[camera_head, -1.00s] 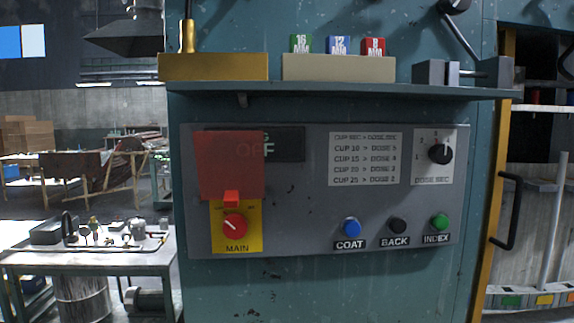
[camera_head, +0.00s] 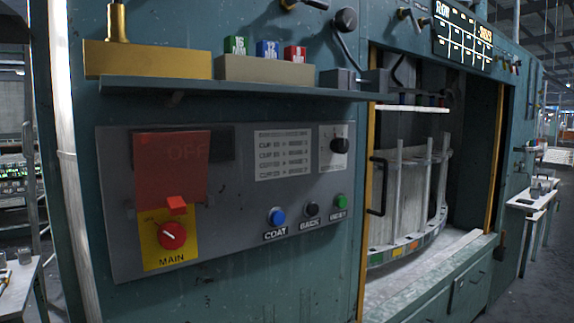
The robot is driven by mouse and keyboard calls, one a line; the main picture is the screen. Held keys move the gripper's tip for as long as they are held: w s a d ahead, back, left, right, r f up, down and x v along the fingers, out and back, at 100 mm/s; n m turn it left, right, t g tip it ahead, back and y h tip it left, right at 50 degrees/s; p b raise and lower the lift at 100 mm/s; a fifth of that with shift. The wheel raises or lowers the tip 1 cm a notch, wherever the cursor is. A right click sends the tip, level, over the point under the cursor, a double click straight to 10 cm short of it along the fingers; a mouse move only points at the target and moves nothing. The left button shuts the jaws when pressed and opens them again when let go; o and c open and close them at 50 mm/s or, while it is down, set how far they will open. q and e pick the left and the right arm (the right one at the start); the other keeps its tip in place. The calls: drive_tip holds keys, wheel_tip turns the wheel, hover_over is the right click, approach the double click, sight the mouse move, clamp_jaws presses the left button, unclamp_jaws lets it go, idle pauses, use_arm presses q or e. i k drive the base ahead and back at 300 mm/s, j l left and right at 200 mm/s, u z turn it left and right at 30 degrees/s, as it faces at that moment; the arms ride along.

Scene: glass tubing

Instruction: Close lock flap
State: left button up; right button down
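The lock flap is a red, slightly see-through plate (camera_head: 170,165) on the left of the grey control panel (camera_head: 235,215). It stands raised above the red MAIN knob (camera_head: 172,236), over part of a dark display (camera_head: 222,146) where "OFF" shows faintly. A brighter red tab (camera_head: 176,205) sits at the flap's lower edge, just above the knob. The knob sits on a yellow plate (camera_head: 152,251) and is not covered by the flap. Neither of my grippers is in view.
A shelf (camera_head: 235,90) juts out above the panel, carrying a brass block (camera_head: 145,62) and colored blocks (camera_head: 268,49). Blue (camera_head: 278,217), black (camera_head: 312,209) and green (camera_head: 341,201) buttons lie right of the knob. An open bay (camera_head: 430,180) is further right.

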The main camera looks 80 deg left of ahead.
sight(172, 170)
drive_tip(key=k+j+z, duration=0.15)
drive_tip(key=k, duration=0.35)
drive_tip(key=k+j+z, duration=0.2)
drive_tip(key=k, duration=0.3)
drive_tip(key=k+j+u, duration=0.55)
drive_tip(key=k+j, duration=0.3)
drive_tip(key=j, duration=0.15)
drive_tip(key=k+j+u, duration=0.1)
drive_tip(key=j, duration=0.2)
drive_tip(key=k+j, duration=0.2)
drive_tip(key=l+u, duration=0.1)
drive_tip(key=l, duration=0.25)
